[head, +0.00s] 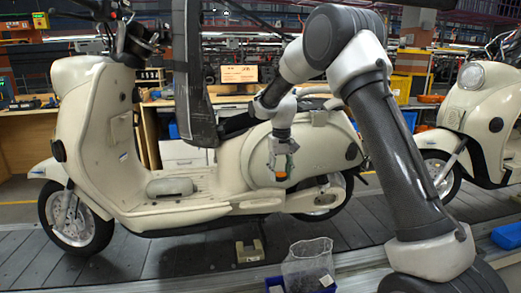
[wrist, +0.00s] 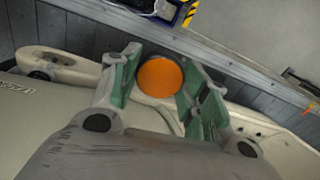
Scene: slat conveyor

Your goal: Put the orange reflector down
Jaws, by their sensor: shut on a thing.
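The orange reflector (wrist: 160,77) is a round disc between the green-lined fingers of my gripper (wrist: 162,70) in the wrist view. My gripper (head: 281,163) is shut on it. In the head view the reflector (head: 281,174) shows as a small orange spot at the fingertips, in front of the side panel of the cream scooter (head: 250,155). It is held well above the slat conveyor (head: 190,258). I cannot tell from these views whether it touches the scooter.
A blue bin (head: 320,284) with a clear bag (head: 307,258) stands at the conveyor's near edge. A small beige block (head: 250,252) sits on the slats nearby. A second cream scooter (head: 480,110) stands at right. Slats at front left are clear.

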